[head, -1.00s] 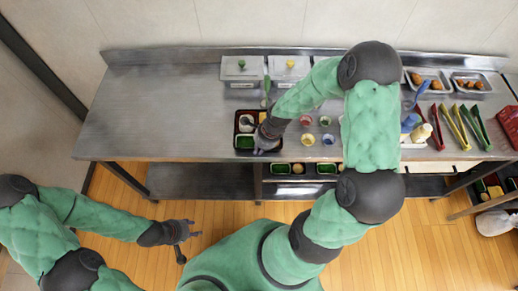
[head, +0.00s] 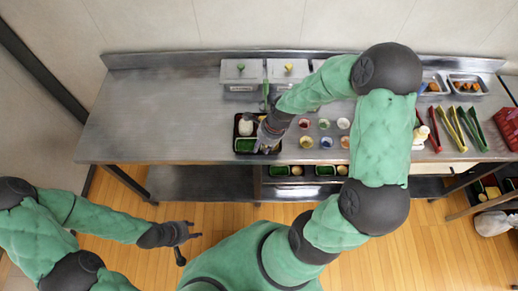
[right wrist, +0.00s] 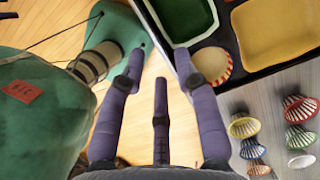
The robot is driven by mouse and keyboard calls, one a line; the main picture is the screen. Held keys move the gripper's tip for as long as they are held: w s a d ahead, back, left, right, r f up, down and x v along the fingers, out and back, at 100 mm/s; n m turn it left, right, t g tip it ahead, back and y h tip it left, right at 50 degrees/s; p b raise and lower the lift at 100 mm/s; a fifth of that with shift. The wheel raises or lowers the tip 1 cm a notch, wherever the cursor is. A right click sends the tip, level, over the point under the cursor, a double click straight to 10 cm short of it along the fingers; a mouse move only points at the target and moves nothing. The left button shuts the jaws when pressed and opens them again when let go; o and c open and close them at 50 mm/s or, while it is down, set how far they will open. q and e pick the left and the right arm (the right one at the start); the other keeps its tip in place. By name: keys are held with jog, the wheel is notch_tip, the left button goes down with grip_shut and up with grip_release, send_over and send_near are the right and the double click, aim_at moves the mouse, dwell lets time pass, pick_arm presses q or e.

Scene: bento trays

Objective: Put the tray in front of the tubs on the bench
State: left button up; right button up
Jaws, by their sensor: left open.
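The dark bento tray (head: 237,132) sits on the steel bench, with a white item, a green compartment and other food in it. My left gripper (head: 193,231) is open and empty, away from the bench.
Several small coloured cups, including a red one (head: 304,124) and a blue one (head: 327,142), stand right of the tray. Tongs (head: 455,128) and a red basket (head: 508,125) lie further right. The bench's left side (head: 160,115) is clear.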

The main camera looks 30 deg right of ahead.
jog(key=p+v, duration=0.1)
jog(key=v, duration=0.6)
jog(key=s+a+f+n, duration=0.4)
jog(key=a+f+n, duration=0.5)
jog(key=f+n, duration=0.1)
jog(key=s+a+f+n+g+y, duration=0.1)
jog(key=s+a+f+n, duration=0.3)
jog(key=a+f+n, duration=0.5)
jog(key=f+n, duration=0.2)
jog(key=shift+s+a+n+y, duration=0.3)
jog(key=shift+s+n, duration=0.05)
jog(key=shift+n, duration=0.05)
jog(key=shift+f, duration=0.1)
